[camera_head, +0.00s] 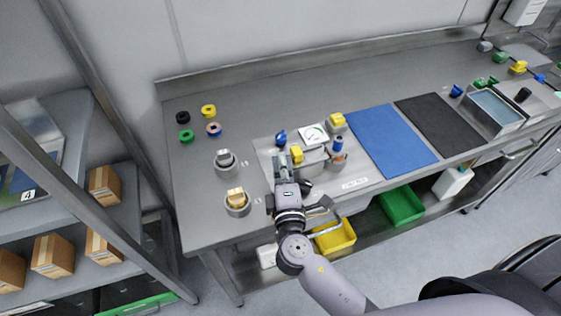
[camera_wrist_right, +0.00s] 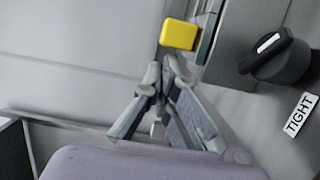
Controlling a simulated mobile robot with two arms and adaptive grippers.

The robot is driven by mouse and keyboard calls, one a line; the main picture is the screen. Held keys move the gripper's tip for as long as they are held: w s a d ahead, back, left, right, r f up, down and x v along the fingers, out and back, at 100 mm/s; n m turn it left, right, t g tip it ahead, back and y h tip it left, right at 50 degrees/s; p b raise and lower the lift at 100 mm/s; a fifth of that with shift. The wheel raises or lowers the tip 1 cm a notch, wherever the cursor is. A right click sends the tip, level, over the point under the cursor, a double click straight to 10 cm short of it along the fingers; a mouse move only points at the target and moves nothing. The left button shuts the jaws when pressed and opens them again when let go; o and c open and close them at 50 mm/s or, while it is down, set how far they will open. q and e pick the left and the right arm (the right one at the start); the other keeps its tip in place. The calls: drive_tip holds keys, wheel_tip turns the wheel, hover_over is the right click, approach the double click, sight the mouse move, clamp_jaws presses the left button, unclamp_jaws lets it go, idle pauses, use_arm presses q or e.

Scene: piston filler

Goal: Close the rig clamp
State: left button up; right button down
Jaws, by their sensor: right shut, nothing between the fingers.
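The rig (camera_head: 348,183) is a grey plate on the bench with a white gauge (camera_head: 314,135), a blue knob and yellow parts. In the right wrist view, a black knob (camera_wrist_right: 275,57) with a white line sits beside a label reading TIGHT (camera_wrist_right: 300,114). A yellow block (camera_wrist_right: 179,34) is just beyond my fingertips. I cannot tell which part is the clamp. My right gripper (camera_head: 281,164) is over the rig's left part, shut and empty; its fingers also show in the right wrist view (camera_wrist_right: 163,68), apart from the black knob. My left gripper is not in view.
Two grey cups (camera_head: 225,168) (camera_head: 237,210) holding parts stand left of the rig. Coloured rings (camera_head: 186,136) lie at the back left. A blue mat (camera_head: 392,137) and a black mat (camera_head: 440,125) lie to the right. Yellow (camera_head: 334,238) and green bins (camera_head: 402,206) sit below.

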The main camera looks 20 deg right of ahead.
sight(308, 161)
drive_tip(key=d, duration=0.7)
drive_tip(key=shift+w+b, duration=0.1)
drive_tip(key=shift+b, duration=0.25)
drive_tip(key=shift+a+r, duration=0.1)
drive_tip(key=shift+a, duration=0.05)
